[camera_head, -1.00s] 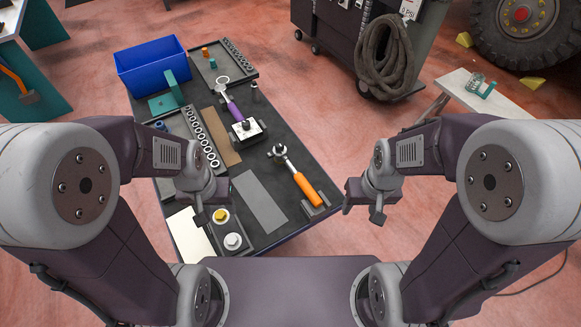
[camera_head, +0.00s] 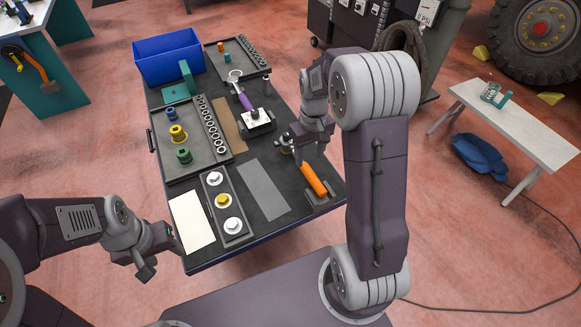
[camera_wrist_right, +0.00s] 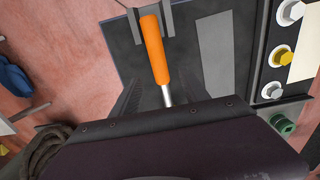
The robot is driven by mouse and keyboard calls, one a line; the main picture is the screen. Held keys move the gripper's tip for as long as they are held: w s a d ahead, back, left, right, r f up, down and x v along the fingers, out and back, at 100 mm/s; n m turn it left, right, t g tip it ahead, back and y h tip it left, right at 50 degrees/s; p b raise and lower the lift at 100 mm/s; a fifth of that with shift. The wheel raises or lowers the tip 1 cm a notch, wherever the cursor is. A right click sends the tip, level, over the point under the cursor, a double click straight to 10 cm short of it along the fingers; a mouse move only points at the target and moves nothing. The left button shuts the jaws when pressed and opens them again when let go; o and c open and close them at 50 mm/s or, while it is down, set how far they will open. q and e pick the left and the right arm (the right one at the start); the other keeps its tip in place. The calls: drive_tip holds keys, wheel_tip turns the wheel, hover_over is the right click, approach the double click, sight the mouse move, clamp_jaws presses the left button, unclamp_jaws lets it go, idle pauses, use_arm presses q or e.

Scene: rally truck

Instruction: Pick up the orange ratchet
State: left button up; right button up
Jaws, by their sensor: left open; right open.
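The orange ratchet (camera_head: 313,179) lies on the dark table top (camera_head: 283,237), its handle end in a small dark holder (camera_head: 322,198) near the table's right edge. My right gripper (camera_head: 309,152) is open, above the ratchet's head end, with nothing in it. In the right wrist view the orange handle (camera_wrist_right: 154,52) and part of its metal shaft show, while a dark purple part of mine hides the head. I cannot tell whether the fingers touch the ratchet. My left gripper (camera_head: 150,258) is open and empty off the table's front left edge.
A grey tray (camera_head: 195,165) with sockets is on the left, a blue bin (camera_head: 168,60) at the back. A holder with white and yellow caps (camera_head: 238,238) is near the front. A bench (camera_head: 520,130) stands right.

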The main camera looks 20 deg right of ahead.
sight(309, 170)
drive_tip(key=shift+d+f, duration=0.15)
drive_tip(key=shift+f, duration=0.05)
wheel_tip(309, 170, down, 9)
drive_tip(key=shift+s+r+p, duration=0.1)
drive_tip(key=shift+r+p, duration=0.05)
drive_tip(key=shift+p, duration=0.15)
clamp_jaws()
drive_tip(key=shift+r, duration=0.1)
idle(1.3)
